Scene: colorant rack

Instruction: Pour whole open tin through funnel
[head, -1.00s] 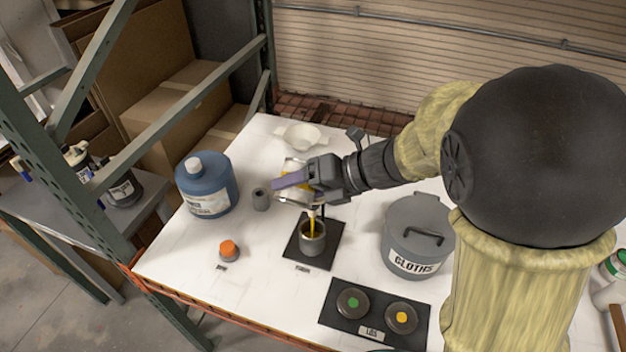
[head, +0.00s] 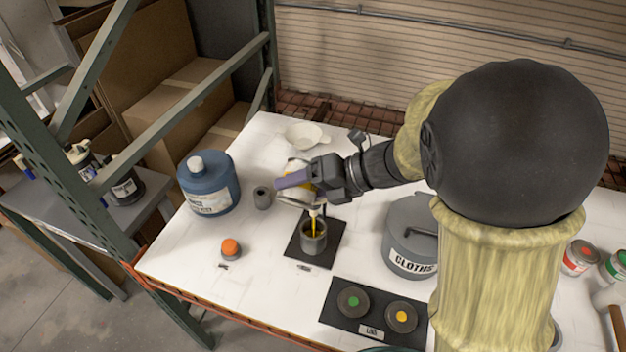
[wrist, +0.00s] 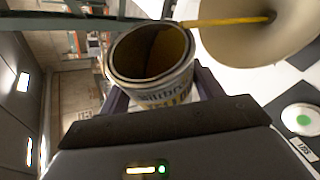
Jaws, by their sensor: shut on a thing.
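My gripper (head: 290,180) is shut on an open metal tin (wrist: 150,60) with a yellow and white label. The tin is tilted, and a yellow stream (wrist: 235,21) leaves its lip. In the head view the stream falls into the open top of a grey pot (head: 314,243) on a black pad (head: 330,240). In the wrist view the stream meets a dark spot inside a pale round vessel (wrist: 235,50), which looks like a funnel. My gripper hides most of the tin in the head view, and I cannot tell how the pale vessel sits over the pot.
A pale shallow bowl (head: 305,134) lies behind my gripper. A blue jug (head: 208,185) and small grey cylinder (head: 262,198) stand left. An orange-topped piece (head: 231,249) is front left. A grey CLOTHS bin (head: 408,245) stands right of the pot, and a lids pad (head: 372,333) lies in front.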

